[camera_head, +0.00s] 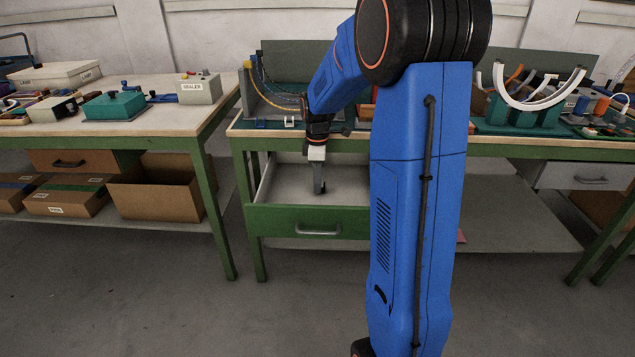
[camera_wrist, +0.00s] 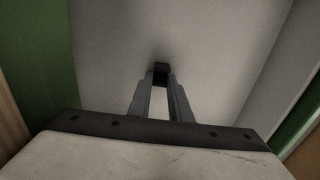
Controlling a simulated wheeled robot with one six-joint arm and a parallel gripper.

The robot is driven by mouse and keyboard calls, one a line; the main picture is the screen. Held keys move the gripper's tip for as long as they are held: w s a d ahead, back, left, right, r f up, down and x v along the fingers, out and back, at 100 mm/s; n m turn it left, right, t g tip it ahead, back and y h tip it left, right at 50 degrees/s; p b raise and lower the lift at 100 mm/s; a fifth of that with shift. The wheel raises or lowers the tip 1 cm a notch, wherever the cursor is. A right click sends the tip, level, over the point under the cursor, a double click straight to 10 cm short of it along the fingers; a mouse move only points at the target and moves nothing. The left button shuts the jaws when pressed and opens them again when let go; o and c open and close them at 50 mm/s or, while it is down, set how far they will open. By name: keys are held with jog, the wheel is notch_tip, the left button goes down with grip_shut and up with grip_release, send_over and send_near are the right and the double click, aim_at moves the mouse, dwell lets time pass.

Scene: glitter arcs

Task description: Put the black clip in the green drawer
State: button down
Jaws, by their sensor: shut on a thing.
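The green drawer (camera_head: 308,222) is pulled open under the middle bench, and its pale grey inside shows. My gripper (camera_head: 319,188) points down into the drawer. In the wrist view, my gripper (camera_wrist: 161,82) is shut on the small black clip (camera_wrist: 161,68), held between the fingertips. The clip also shows as a dark spot at the fingertips in the head view (camera_head: 320,191). The drawer floor (camera_wrist: 210,45) fills most of the wrist view. I cannot tell whether the clip touches the floor. The drawer looks otherwise empty where visible; my arm hides its right part.
The bench top (camera_head: 275,128) lies above and behind the drawer, with a grey rack of cables (camera_head: 268,100) on it. A left bench (camera_head: 140,122) carries boxes and tools, with cardboard boxes (camera_head: 158,200) below. A white drawer (camera_head: 585,177) is at the right. The floor in front is clear.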

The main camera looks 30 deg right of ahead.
jog(key=shift+f, duration=0.1)
jog(key=c, duration=1.6)
grip_release()
notch_tip(320, 180, up, 12)
jog(key=s+a+r+m+t, duration=0.1)
jog(key=s+a+r+m, duration=0.2)
jog(key=s+a, duration=0.4)
jog(key=s+a+f+m+t, duration=0.1)
jog(key=s+a+m, duration=0.1)
jog(key=s, duration=0.6)
jog(key=s+a+f+m+t, duration=0.1)
jog(key=s+a+f+m, duration=0.1)
jog(key=s, duration=0.6)
jog(key=s+a+f+m+t, duration=0.1)
jog(key=s+a+m, duration=0.3)
jog(key=s, duration=0.4)
jog(key=shift+s+a+f+t, duration=0.25)
jog(key=shift+s+f+t, duration=0.1)
jog(key=shift+t, duration=0.05)
